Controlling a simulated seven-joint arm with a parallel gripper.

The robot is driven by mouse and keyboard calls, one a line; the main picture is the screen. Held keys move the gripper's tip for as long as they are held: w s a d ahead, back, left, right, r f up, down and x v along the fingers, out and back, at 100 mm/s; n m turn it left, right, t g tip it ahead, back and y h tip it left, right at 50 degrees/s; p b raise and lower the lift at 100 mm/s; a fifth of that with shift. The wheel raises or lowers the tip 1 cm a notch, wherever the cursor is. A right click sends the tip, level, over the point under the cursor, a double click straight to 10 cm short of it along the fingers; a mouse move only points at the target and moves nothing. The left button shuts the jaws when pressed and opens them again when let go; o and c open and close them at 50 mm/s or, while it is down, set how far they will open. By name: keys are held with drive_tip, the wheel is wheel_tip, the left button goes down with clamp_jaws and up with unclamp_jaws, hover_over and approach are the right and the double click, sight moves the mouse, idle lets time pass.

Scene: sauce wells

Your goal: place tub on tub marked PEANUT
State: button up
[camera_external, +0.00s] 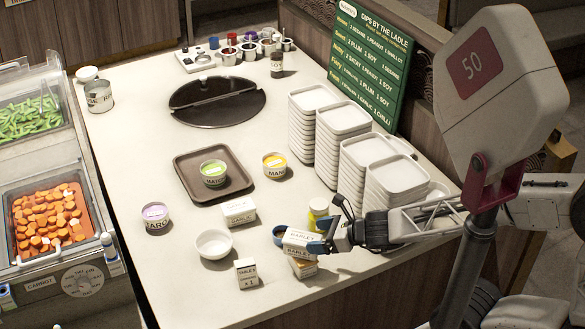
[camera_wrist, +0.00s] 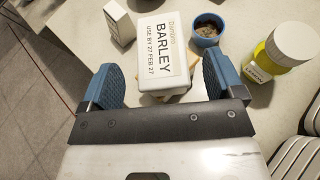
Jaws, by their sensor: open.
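A white tub labelled BARLEY (camera_external: 302,240) sits on top of another small tub (camera_external: 303,268), whose label I cannot read. In the wrist view the BARLEY tub (camera_wrist: 158,50) lies ahead of and partly between the two blue fingers. My gripper (camera_wrist: 160,75) is open, with a gap on each side of the tub. Only an edge of the lower tub shows under it there. A white tub apparently labelled GARLIC (camera_external: 239,211) stands farther left. I cannot make out the word PEANUT on any tub.
A small table sign (camera_external: 246,273) and a white bowl (camera_external: 213,244) are nearby. Stacked white trays (camera_external: 370,155) stand behind; a brown tray (camera_external: 190,162) lies farther left.

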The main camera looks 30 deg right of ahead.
drive_tip(key=v, duration=0.7)
drive_tip(key=shift+s+d, duration=0.2)
drive_tip(key=shift+r, duration=0.15)
drive_tip(key=shift+r, duration=0.1)
idle(0.6)
drive_tip(key=s+d+r+n+g+h, duration=0.1)
drive_tip(key=s+r+n+g, duration=0.2)
drive_tip(key=n, duration=0.5)
drive_tip(key=s+d+r+n+g+h, duration=0.1)
drive_tip(key=d+r+n+g, duration=0.1)
drive_tip(key=r+n, duration=0.4)
drive_tip(key=d+r+n+g+h, duration=0.1)
drive_tip(key=d+r+n+h, duration=0.1)
drive_tip(key=d+n+h, duration=0.2)
drive_tip(key=s+d+r+n+g+h, duration=0.1)
drive_tip(key=d+r+n+h, duration=0.2)
drive_tip(key=d+n, duration=0.5)
drive_tip(key=shift+d+r+n+h, duration=0.3)
drive_tip(key=shift+d+n+h, duration=0.1)
drive_tip(key=shift+d, duration=0.15)
